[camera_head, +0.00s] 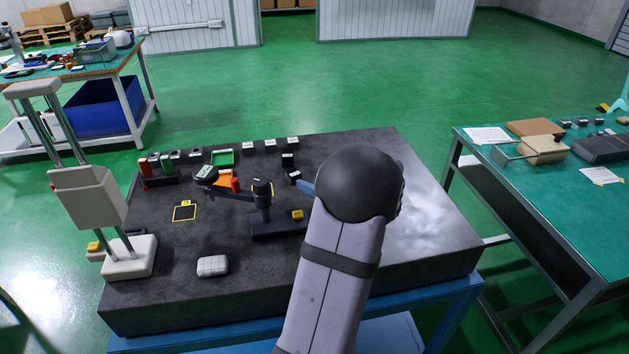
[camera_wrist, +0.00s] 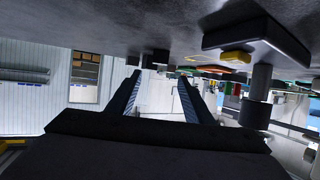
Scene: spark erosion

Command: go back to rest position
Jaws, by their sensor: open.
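My gripper (camera_wrist: 160,82) shows in the wrist view with its two dark blue fingers apart and nothing between them. In the head view my arm's dark round joint hides most of it, and only a blue fingertip shows at the joint's left. The gripper is above the dark stone table (camera_head: 330,268), right of a black stand (camera_head: 264,212) with a round-headed arm. The wrist view looks upside down, with the table surface across its top and the stand's base (camera_wrist: 257,38) at upper right.
On the table are a tall grey column device (camera_head: 88,196), a light grey block (camera_head: 212,265), a yellow block (camera_head: 297,214), a green tray (camera_head: 223,158), a yellow square outline (camera_head: 184,211) and several small dark blocks. A green bench (camera_head: 545,190) stands to the right. The table's right part looks clear.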

